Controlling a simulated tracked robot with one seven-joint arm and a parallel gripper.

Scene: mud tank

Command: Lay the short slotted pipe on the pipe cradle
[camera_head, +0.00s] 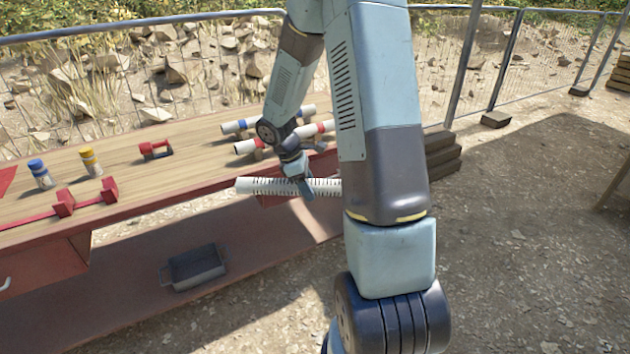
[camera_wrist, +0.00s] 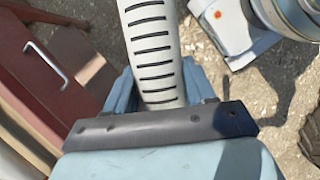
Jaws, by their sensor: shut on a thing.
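The short slotted pipe (camera_head: 257,186) is white with rows of dark slots. My gripper (camera_head: 304,187) is shut on it near its middle and holds it roughly level, off the table's front edge. My arm hides part of its right end in the head view. In the wrist view the slotted pipe (camera_wrist: 150,45) runs up between the blue fingers of my gripper (camera_wrist: 158,92). A red frame with two raised blocks, which looks like the pipe cradle (camera_head: 108,189), stands empty on the wooden table at the left, away from my gripper.
Blue and yellow-capped cylinders (camera_head: 90,162) and a small red clamp-like item (camera_head: 155,150) stand on the table (camera_head: 135,180). Banded white pipes (camera_head: 250,146) lie behind my gripper. A grey tray (camera_head: 195,267) sits below. Table surface is clear between clamp and cradle.

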